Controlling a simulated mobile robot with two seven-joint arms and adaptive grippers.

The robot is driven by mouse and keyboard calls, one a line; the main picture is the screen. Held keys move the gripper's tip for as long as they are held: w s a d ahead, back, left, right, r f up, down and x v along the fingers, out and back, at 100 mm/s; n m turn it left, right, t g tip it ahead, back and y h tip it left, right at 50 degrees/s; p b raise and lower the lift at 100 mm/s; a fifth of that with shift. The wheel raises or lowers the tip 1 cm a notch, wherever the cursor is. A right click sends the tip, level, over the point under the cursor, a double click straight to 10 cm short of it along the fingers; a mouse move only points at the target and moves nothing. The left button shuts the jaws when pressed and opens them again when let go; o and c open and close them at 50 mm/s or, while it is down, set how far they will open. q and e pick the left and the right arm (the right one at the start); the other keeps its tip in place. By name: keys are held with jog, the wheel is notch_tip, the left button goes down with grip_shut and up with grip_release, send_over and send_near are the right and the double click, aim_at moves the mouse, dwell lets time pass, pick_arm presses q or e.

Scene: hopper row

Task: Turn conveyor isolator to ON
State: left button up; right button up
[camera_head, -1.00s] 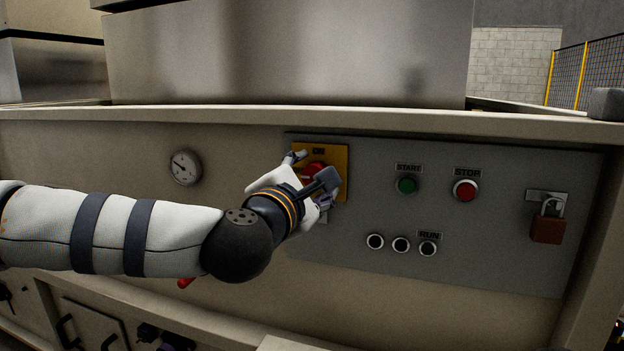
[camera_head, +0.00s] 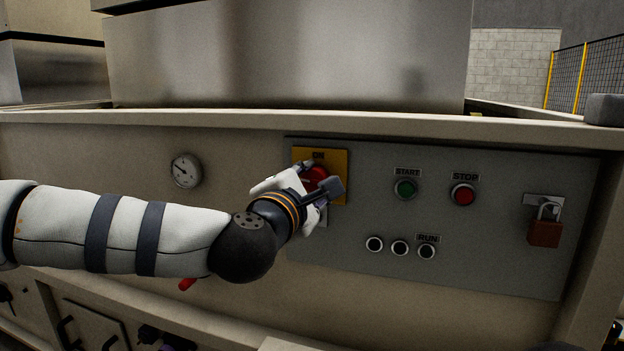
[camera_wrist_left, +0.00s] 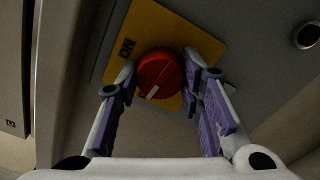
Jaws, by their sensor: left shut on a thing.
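The conveyor isolator is a red round knob (camera_head: 318,173) on a yellow plate (camera_head: 339,158) marked ON at its top. My left gripper (camera_head: 314,182) is at the plate, its fingers on either side of the knob, and partly hides it. In the left wrist view the knob (camera_wrist_left: 160,72) sits between the purple-padded fingers (camera_wrist_left: 158,82), which are shut on it. A pale mark on the knob points toward the bottom of that view, and the ON label (camera_wrist_left: 126,48) lies to the upper left, out of line with the mark. My right gripper is not in view.
A gauge (camera_head: 186,170) is at left. A ledge (camera_head: 400,122) runs above the panel.

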pick_arm(q)
jog(key=m+p, duration=0.1)
jog(key=m, duration=0.1)
jog(key=r+m+p, duration=0.1)
jog(key=m, duration=0.1)
jog(key=shift+s, duration=0.1)
jog(key=m+p, duration=0.1)
jog(key=m, duration=0.2)
jog(key=shift+p, duration=0.3)
jog(key=m+p, duration=0.1)
jog(key=m, duration=0.1)
jog(key=shift+f+m, duration=0.1)
jog(key=shift+m, duration=0.3)
jog(key=m, duration=0.2)
jog(key=shift+f+m, duration=0.15)
jog(key=shift+m, duration=0.15)
jog(key=shift+f+m, duration=0.1)
jog(key=shift+m, duration=2.1)
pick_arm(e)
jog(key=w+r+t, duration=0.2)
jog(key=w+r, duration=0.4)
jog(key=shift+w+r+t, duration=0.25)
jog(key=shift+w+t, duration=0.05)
pick_arm(q)
jog(key=o, duration=1.2)
jog(key=shift+c, duration=0.2)
jog(key=shift+f, duration=0.1)
